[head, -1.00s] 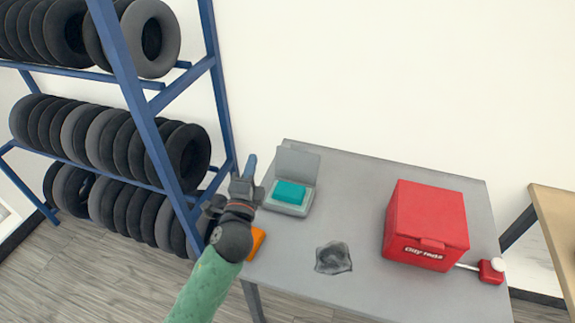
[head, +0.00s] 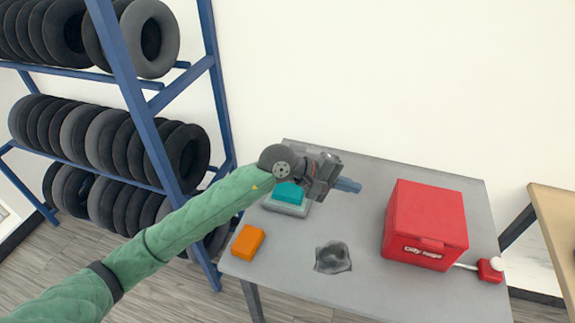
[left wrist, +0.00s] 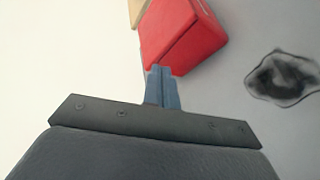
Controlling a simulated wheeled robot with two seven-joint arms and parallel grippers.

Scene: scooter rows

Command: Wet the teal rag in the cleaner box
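The cleaner box (head: 284,209) is a small grey box at the back left of the grey table. A teal block-like piece, which looks like the teal rag (head: 288,194), lies in it. My left wrist and gripper cover the box's raised lid and part of the teal piece. My left gripper (head: 348,185) is above the table, just right of the box, pointing right. In the left wrist view its blue fingers (left wrist: 163,86) are together with nothing visible between them. My right gripper is in neither view.
A red lidded box (head: 426,222) stands at the table's right, beside a small red item (head: 491,270). An orange block (head: 247,241) is at the left edge. A blue tyre rack (head: 160,140) stands left.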

